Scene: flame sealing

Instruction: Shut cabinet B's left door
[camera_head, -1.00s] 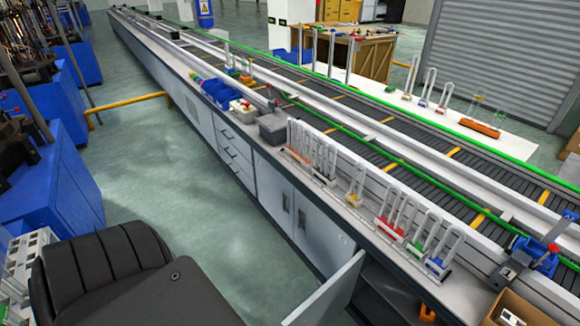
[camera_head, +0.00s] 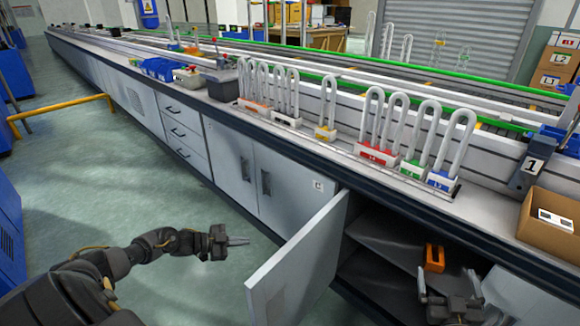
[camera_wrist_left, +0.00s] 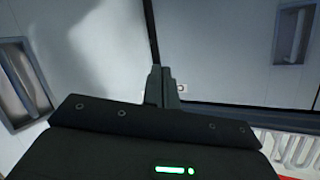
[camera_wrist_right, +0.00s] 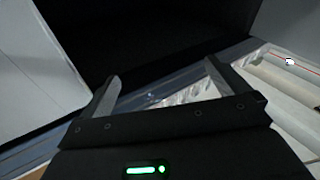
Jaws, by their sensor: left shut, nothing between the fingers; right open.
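The left door (camera_head: 298,265) of the open cabinet stands swung out from the counter, its outer edge toward me. No letter naming this cabinet is readable. My left gripper (camera_head: 238,241) is shut and empty, left of the door on its outer side, with a gap between them in the head view. Its closed fingertips (camera_wrist_left: 162,80) show in the left wrist view before pale panels with handles. My right gripper (camera_head: 448,284) is open and empty in front of the cabinet opening. Its spread fingers (camera_wrist_right: 160,82) face a dark opening in the right wrist view.
An orange object (camera_head: 434,258) sits inside the cabinet. A light panel (camera_head: 512,297) stands at the opening's right side. Closed doors (camera_head: 282,192) and drawers (camera_head: 180,134) lie left. Padlock-like shackles (camera_head: 400,135) and a cardboard box (camera_head: 550,222) stand on the counter.

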